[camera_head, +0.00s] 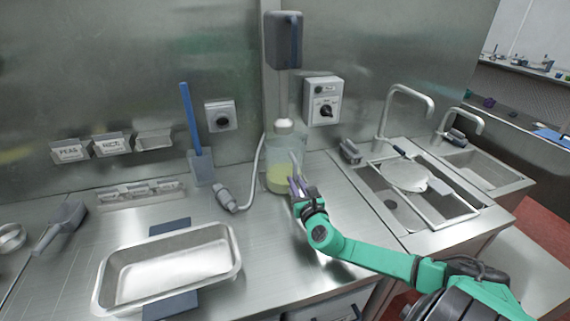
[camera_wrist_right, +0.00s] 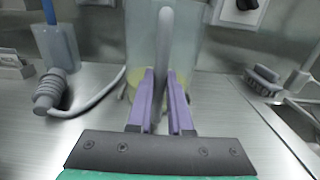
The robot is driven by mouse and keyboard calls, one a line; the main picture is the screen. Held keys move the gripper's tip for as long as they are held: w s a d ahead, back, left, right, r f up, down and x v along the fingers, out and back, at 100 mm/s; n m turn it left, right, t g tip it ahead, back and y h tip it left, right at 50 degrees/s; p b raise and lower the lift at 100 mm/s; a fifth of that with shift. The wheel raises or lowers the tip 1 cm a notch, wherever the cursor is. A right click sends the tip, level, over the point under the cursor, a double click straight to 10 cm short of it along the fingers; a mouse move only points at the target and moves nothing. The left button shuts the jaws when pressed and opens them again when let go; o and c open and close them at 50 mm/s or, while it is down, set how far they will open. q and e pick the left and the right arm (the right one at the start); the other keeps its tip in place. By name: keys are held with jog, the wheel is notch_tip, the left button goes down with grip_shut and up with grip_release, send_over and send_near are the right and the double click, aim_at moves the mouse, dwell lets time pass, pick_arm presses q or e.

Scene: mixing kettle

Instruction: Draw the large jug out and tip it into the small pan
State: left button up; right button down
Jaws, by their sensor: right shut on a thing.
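The large clear jug (camera_head: 278,178) stands upright on the steel counter against the back wall, with yellow-green liquid in its bottom. A blender-like grey head (camera_head: 283,40) and a white part sit above it. My right gripper (camera_head: 298,187) has its purple fingers shut on the jug's handle. In the right wrist view, the pale handle runs up between the fingertips (camera_wrist_right: 164,85) with the jug (camera_wrist_right: 138,45) behind. A shallow rectangular metal pan (camera_head: 232,262) sits empty on the front left of the counter, on blue pads. My left gripper is out of view.
A grey hose nozzle (camera_head: 226,199) lies left of the jug. A blue-handled scraper (camera_head: 191,120) leans at the back wall. A grey scoop (camera_head: 66,219) lies far left. A sink (camera_head: 380,205) is to the right. The counter between pan and jug is mostly clear.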

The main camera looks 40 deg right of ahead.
jog(key=p+v, duration=0.6)
jog(key=v, duration=0.6)
jog(key=shift+s+r, duration=0.15)
jog(key=shift+r, duration=0.05)
jog(key=shift+f, duration=0.3)
jog(key=shift+a, duration=0.1)
jog(key=c, duration=0.8)
grip_release()
jog(key=shift+o, duration=0.2)
jog(key=o, duration=0.5)
jog(key=shift+f, duration=0.2)
